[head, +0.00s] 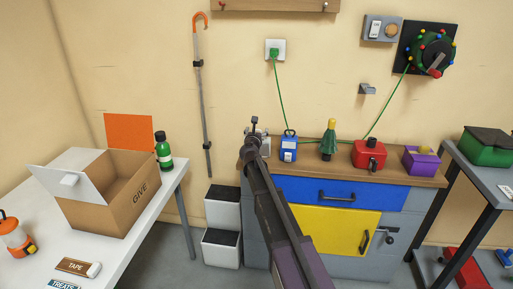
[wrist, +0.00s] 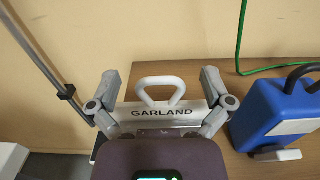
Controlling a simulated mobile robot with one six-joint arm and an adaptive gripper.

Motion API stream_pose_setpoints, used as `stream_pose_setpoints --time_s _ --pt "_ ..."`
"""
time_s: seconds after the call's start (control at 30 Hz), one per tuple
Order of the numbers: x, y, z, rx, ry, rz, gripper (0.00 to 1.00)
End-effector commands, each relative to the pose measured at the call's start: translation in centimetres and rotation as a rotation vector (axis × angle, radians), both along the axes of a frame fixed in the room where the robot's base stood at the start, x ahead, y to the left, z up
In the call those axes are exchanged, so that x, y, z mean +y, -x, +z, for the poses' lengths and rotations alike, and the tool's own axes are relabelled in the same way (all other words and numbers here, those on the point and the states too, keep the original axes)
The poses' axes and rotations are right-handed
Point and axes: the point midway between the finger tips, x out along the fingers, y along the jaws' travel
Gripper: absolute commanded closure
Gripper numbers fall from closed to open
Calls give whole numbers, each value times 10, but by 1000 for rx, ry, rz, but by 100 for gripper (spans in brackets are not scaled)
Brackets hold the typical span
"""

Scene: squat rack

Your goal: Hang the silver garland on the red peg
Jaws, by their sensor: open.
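A silver-grey item labelled GARLAND (wrist: 161,113), with a white loop handle on top, stands on the wooden cabinet top. My gripper (wrist: 160,78) is open, with one finger on each side of the handle and label. I cannot tell whether the fingers touch it. In the head view my gripper (head: 255,127) is at the left end of the cabinet top, and a grey bit of the garland (head: 265,141) shows beside it. The garland's lower part is hidden behind my gripper.
A blue box (wrist: 275,112) stands close to the right of my gripper. A small tree (head: 328,142), a red can (head: 369,155) and a purple box (head: 421,161) stand farther right. A green cord (head: 281,97) hangs from the wall outlet. A cane (head: 202,100) hangs left.

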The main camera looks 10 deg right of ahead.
Motion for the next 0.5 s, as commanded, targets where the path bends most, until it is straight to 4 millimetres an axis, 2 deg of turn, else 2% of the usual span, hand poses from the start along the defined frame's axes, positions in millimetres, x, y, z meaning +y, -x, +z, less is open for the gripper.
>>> stream_pose_setpoints --time_s 0.07,0.27,0.5 --pt "0 0 0 0 0 0 0" --pt "0 0 0 0 0 0 59" --pt "0 0 0 0 0 0 61"
